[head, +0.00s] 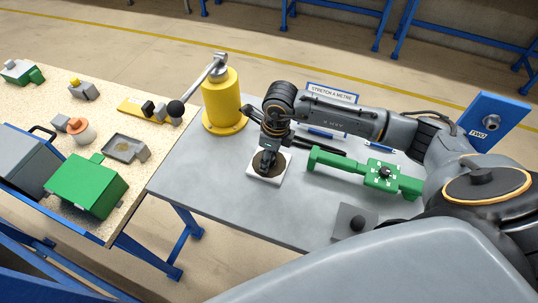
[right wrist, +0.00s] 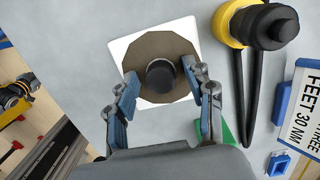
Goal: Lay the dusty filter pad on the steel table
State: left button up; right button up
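The dusty filter pad (head: 269,181) is a white square with a brown round patch and a black knob at its middle. It lies flat on the grey steel table (head: 215,185), and it also shows in the right wrist view (right wrist: 140,52). My right gripper (head: 268,162) is directly over the pad, pointing down. In the right wrist view its two fingers (right wrist: 161,76) stand apart on either side of the knob, with gaps showing, so it is open. The head view hides the knob behind the gripper. My left gripper is not in view.
A yellow post with a lever (head: 222,100) stands at the table's back left. A green bar fixture (head: 330,160) lies right of the pad, and a blue "TWO" block (head: 492,122) is farther right. A speckled bench (head: 85,215) with several parts is at left.

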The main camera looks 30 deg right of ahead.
aim_at(274, 159)
jog(key=shift+r, duration=0.6)
notch_tip(274, 159, up, 11)
jog(key=s+b, duration=0.1)
jog(key=b, duration=0.2)
jog(key=shift+d, duration=0.45)
jog(key=shift+s, duration=0.1)
